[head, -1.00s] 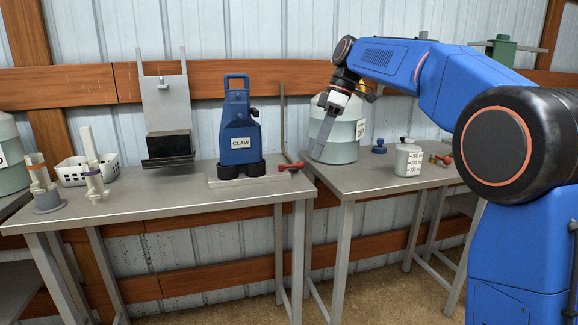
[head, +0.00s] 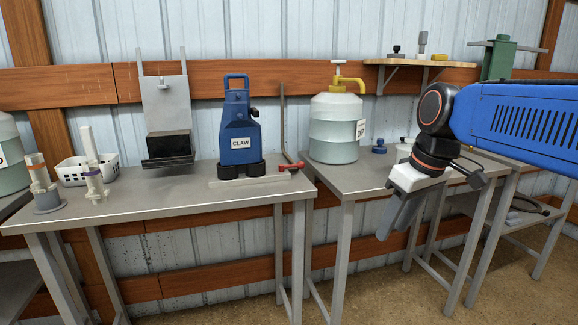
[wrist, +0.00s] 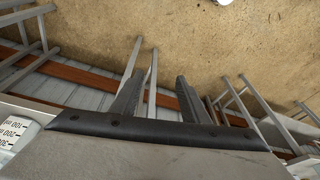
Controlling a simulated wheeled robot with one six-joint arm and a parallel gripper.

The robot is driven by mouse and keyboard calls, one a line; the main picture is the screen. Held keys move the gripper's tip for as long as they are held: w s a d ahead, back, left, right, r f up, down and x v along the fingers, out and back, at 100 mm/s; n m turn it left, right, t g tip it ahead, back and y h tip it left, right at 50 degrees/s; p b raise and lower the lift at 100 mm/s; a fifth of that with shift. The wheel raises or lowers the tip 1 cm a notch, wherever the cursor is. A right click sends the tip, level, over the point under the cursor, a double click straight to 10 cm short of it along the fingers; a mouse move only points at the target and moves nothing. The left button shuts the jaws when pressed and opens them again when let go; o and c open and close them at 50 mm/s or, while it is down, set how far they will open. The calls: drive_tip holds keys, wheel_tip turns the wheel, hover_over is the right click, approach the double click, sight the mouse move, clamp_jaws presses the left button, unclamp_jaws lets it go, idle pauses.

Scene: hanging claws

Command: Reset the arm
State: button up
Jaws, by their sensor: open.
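My gripper (head: 392,222) hangs from my blue arm on the right of the head view, pointing down in front of the right table's front edge. In the wrist view its two dark fingers (wrist: 155,98) stand apart with nothing between them. Below them show the floor, table legs and wall. The blue claw unit (head: 239,130), labelled CLAW, stands on the left table, well away from my gripper.
The left table (head: 150,203) holds a white basket (head: 72,171) and tube stands. A dip jug (head: 334,130) with a yellow pump stands on the right table (head: 350,181). A shelf (head: 420,64) is on the wall. Floor in front is clear.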

drive_tip(key=s+d+f+m+t+h, duration=0.1)
drive_tip(key=s+d+f+m, duration=0.2)
drive_tip(key=s+f, duration=0.4)
drive_tip(key=s+d+f+m+t, duration=0.1)
drive_tip(key=s+d+f+m, duration=0.2)
drive_tip(key=s+f, duration=0.5)
drive_tip(key=shift+d+f+h, duration=0.3)
drive_tip(key=shift+h, duration=0.1)
drive_tip(key=shift+w, duration=0.1)
